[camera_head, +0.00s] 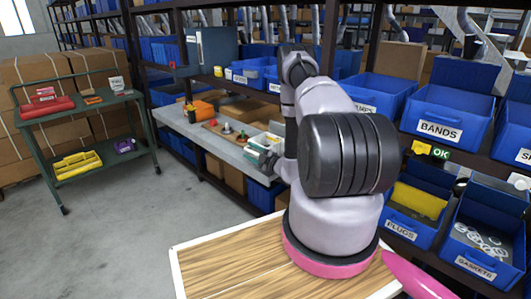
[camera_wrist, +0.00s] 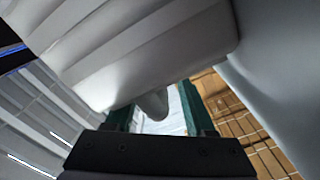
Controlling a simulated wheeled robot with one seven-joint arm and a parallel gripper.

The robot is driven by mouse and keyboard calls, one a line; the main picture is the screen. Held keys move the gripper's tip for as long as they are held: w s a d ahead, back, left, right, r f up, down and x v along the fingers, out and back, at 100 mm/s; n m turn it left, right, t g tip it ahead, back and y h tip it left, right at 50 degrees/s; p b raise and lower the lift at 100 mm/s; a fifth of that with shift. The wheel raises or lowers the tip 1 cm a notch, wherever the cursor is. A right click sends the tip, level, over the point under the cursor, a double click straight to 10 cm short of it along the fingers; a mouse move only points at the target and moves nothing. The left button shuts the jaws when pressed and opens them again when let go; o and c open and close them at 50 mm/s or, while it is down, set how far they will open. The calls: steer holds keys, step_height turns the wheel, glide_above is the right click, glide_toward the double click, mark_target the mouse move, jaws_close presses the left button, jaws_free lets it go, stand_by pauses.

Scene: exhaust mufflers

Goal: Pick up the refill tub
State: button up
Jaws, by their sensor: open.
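I cannot pick out the refill tub with certainty. A pale open container (camera_head: 267,141) on the grey bench (camera_head: 232,155) may be it, but it is small and partly hidden behind my arm. My gripper (camera_head: 261,158) shows small beside my arm, in front of the bench in the picture. In the wrist view, the two green fingers of my gripper (camera_wrist: 158,112) stand apart. No tub shows between them. Large pale surfaces fill much of that view.
An orange tool (camera_head: 202,109) and a brown board (camera_head: 225,134) with small parts lie on the bench. Blue labelled bins (camera_head: 437,131) line the shelves at right. A green cart (camera_head: 100,140) stands at left. Open floor (camera_head: 120,235) lies between cart and bench.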

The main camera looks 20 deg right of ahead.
steer(key=shift+w+a, duration=0.15)
steer(key=shift+w, duration=0.4)
jaws_close()
stand_by(1.0)
